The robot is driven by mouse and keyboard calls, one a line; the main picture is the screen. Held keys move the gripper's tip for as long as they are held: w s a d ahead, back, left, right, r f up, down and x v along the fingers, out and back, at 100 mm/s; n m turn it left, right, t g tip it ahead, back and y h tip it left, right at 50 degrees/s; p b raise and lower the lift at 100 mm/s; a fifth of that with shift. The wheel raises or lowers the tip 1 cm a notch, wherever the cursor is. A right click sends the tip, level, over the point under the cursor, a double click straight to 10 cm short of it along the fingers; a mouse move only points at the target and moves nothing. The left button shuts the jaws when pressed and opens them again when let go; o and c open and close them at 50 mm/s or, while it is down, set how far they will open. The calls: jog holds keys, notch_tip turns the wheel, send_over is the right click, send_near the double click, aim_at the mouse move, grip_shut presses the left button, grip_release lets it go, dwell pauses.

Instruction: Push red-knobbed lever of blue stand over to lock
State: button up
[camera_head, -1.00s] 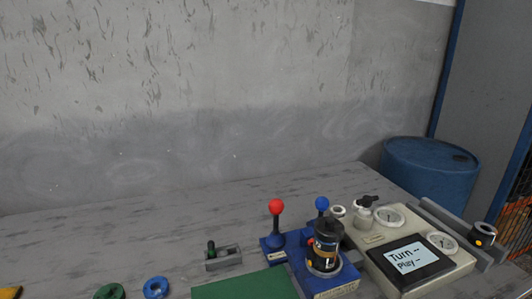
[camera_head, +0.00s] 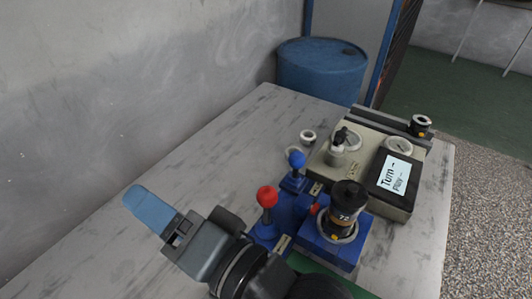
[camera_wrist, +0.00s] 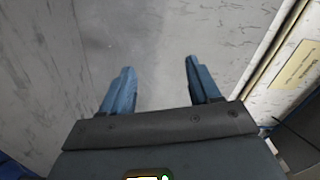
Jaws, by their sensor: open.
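The red-knobbed lever (camera_head: 267,197) stands about upright on the blue stand (camera_head: 292,212) in the head view. A blue-knobbed lever (camera_head: 296,160) stands behind it on the same stand. A black cylindrical motor (camera_head: 346,204) sits in the stand's round seat at the right. My gripper (camera_head: 140,197) is to the left of the red knob, with its blue fingers pointing up and left, away from the stand. In the wrist view my gripper (camera_wrist: 158,80) is open and empty, its two blue fingers apart. The levers are not in the wrist view.
A beige test box (camera_head: 330,172) with gauges and a screen (camera_head: 395,175) stands right of the stand. A small black part (camera_head: 420,125) sits on a grey rail behind it. A white ring (camera_head: 308,136) lies nearby. A blue barrel (camera_head: 322,68) stands beyond the table. The table's left part (camera_head: 190,170) is clear.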

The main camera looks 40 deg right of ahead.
jog(key=w+a+r+n+g+y+p, duration=0.1)
jog(key=w+a+r+n+g+y, duration=0.1)
jog(key=w+a+r+g+y, duration=0.25)
jog(key=w+a+r+n+g+y+p, duration=0.1)
jog(key=a+r+n+y, duration=0.3)
jog(key=r, duration=0.4)
jog(key=m+g+h+p, duration=0.3)
jog(key=g+h, duration=0.9)
jog(key=h, duration=0.2)
send_over(268, 190)
notch_tip(268, 190, down, 14)
jog(key=shift+f, duration=0.15)
notch_tip(268, 190, down, 6)
jog(key=b, duration=0.5)
jog(key=shift+f+b, duration=0.75)
jog(key=shift+f, duration=0.7)
